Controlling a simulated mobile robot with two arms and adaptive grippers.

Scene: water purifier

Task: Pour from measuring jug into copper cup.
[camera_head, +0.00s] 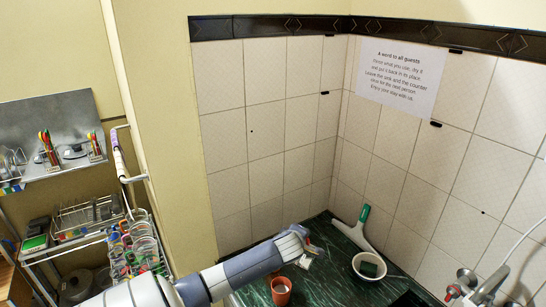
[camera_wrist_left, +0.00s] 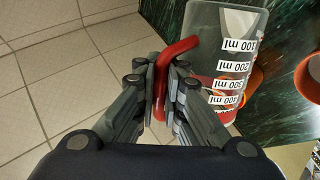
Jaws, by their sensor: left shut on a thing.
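The measuring jug (camera_wrist_left: 222,50) is clear, with a red handle (camera_wrist_left: 176,50) and white ml labels, which read upside down in the left wrist view. My left gripper (camera_wrist_left: 163,90) is shut on the red handle. In the head view my left gripper (camera_head: 300,238) is low over the counter's left part and hides most of the jug. The copper cup (camera_head: 281,291) stands upright on the counter, just below the gripper in the picture. An orange-brown rim at the right edge of the wrist view looks like the cup (camera_wrist_left: 314,78). Liquid in the jug is not clear. My right gripper is out of view.
A squeegee (camera_head: 352,233) with a green handle leans near the corner. A tap (camera_head: 478,287) is at lower right. Tiled walls (camera_head: 270,130) close off the dark green counter (camera_head: 325,285).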

